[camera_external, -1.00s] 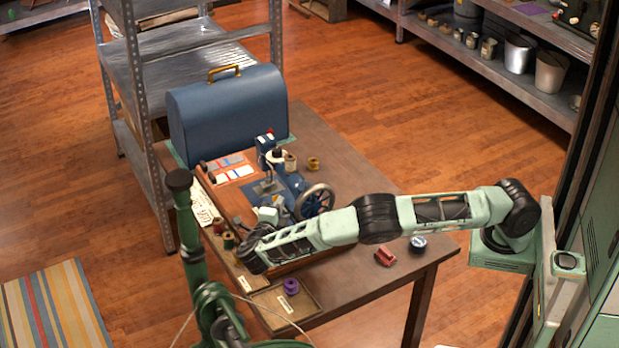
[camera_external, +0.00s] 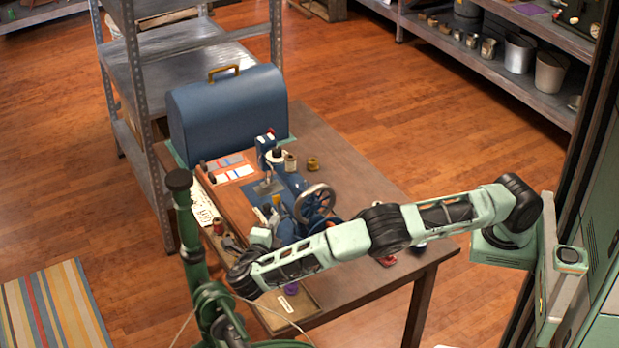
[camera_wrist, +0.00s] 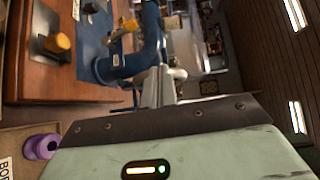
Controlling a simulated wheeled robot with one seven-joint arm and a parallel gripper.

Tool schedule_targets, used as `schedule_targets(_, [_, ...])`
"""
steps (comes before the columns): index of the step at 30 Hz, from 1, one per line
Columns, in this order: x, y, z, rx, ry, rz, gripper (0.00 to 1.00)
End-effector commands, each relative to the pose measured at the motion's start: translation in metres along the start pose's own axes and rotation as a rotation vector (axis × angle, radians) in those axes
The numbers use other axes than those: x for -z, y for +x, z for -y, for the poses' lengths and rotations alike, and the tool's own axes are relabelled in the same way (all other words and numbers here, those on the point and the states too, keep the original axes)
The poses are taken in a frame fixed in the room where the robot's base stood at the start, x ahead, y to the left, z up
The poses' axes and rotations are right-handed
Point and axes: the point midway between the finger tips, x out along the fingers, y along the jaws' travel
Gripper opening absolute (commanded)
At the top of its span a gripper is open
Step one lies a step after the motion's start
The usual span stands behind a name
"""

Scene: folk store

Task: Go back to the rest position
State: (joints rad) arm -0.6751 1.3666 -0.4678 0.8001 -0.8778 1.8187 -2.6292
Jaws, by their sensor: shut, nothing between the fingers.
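My gripper (camera_wrist: 162,80) is shut and empty, its pale fingers together in the wrist view. In the external view my gripper (camera_external: 266,224) is above the front of the wooden table (camera_external: 345,165), partly hidden by my own arm. The blue sewing machine (camera_external: 296,184) with its handwheel stands just beyond it. In the wrist view, the blue machine (camera_wrist: 122,62) is close past the fingertips; I cannot tell the gap. My arm reaches across the table's front from the right.
A purple spool (camera_external: 291,289) lies in a shallow tray (camera_external: 305,303) at the front, below my arm. A blue case (camera_external: 228,112) stands at the back. A green post (camera_external: 187,225) rises at the left. A red item (camera_external: 388,261) shows partly behind my arm.

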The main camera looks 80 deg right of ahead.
Motion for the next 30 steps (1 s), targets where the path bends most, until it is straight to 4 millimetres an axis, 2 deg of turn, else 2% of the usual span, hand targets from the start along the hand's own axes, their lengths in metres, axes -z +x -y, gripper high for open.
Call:
schedule_targets(12, [0.000,-0.002,0.001,-0.003,0.002,-0.001,0.00])
schedule_targets(17, [0.008,0.013,0.009,-0.142,0.111,-0.035,0.00])
schedule_targets(20, [0.024,0.022,0.012,-0.307,0.255,-0.094,0.00])
schedule_targets(23, [0.050,0.020,0.014,-0.484,0.426,-0.189,0.00])
schedule_targets(26, [0.082,0.010,0.018,-0.640,0.599,-0.316,0.00])
schedule_targets(30, [0.136,-0.015,0.030,-0.813,0.835,-0.540,0.00])
